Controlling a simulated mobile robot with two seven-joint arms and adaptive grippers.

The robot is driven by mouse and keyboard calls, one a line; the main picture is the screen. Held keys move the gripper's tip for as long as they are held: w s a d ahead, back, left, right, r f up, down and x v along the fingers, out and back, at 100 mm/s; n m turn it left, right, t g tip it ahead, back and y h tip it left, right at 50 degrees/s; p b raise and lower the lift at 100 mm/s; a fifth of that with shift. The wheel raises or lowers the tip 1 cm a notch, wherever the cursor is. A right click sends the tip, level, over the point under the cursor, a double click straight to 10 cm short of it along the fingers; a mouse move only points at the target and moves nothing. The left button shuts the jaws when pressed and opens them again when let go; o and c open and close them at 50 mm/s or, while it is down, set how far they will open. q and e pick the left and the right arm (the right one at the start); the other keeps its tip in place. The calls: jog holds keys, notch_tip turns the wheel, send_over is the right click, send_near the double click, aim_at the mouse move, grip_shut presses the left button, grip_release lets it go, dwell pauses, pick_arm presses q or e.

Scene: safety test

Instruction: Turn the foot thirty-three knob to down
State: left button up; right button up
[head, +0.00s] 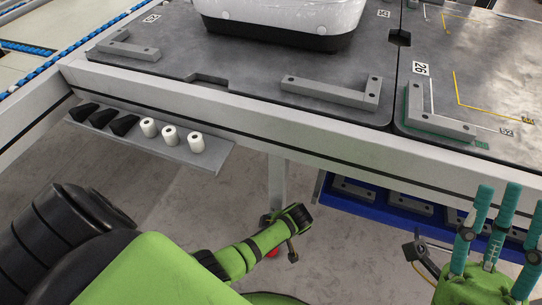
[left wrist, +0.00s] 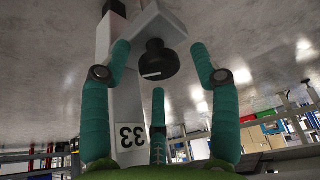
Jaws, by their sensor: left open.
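The black round knob (left wrist: 157,61) sits on a light grey bracket of the table foot (left wrist: 128,115) in the left wrist view. A label reading 33 (left wrist: 131,137) is on the foot. A short white line on the knob lies nearly level, toward the picture's left. My left gripper (left wrist: 159,58) is open, its teal fingers spread around the knob with gaps visible. In the head view my left arm (head: 245,252) reaches toward the table leg (head: 277,178); its fingers and the knob cannot be made out there. My right gripper (head: 503,205) points its spread teal fingers upward at the right, empty.
The table edge (head: 330,150) runs above my left arm. A side shelf (head: 215,158) carries white cylinders (head: 170,133) and black pieces (head: 103,118). A blue tray (head: 345,203) lies under the table near my right gripper. A white and black case (head: 280,38) stands on top.

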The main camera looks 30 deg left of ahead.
pick_arm(q)
jog(key=c, duration=1.1)
jog(key=shift+c, duration=0.2)
